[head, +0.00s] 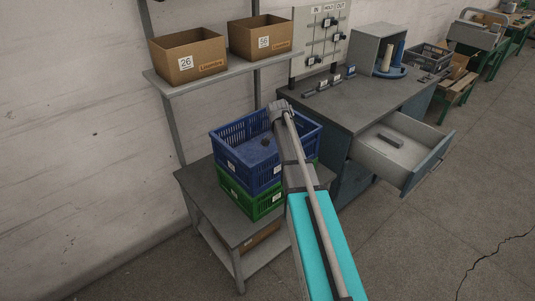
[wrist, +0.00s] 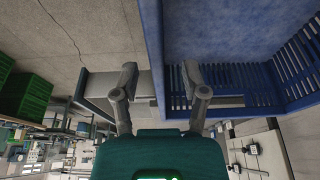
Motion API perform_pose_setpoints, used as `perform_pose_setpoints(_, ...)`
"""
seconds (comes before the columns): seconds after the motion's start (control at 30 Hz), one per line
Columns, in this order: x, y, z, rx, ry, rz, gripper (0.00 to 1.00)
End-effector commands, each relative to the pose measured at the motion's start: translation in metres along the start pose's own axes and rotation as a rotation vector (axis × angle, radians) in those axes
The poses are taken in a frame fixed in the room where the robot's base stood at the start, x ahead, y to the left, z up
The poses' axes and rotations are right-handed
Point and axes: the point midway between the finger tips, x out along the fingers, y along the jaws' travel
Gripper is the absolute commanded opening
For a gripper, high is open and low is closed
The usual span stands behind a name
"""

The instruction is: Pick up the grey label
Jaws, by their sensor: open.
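I cannot surely make out a grey label in either view. A small grey block (head: 391,141) lies in the open drawer (head: 425,168) of the workbench, but I cannot tell if it is a label. A small dark shape in that crate is unclear.
The blue crate stands on a green crate (head: 264,206) on a grey side table (head: 215,205). Two cardboard boxes (head: 188,55) (head: 260,37) sit on a shelf above. The workbench (head: 355,100) carries small parts, and its open drawer juts into the floor space.

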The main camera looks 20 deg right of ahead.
Motion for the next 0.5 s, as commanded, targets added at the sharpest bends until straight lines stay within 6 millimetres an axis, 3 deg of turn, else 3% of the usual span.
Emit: perform_pose_setpoints(0.5, 0.010, 0.001, 0.000, 0.001, 0.000, 0.000, 0.57)
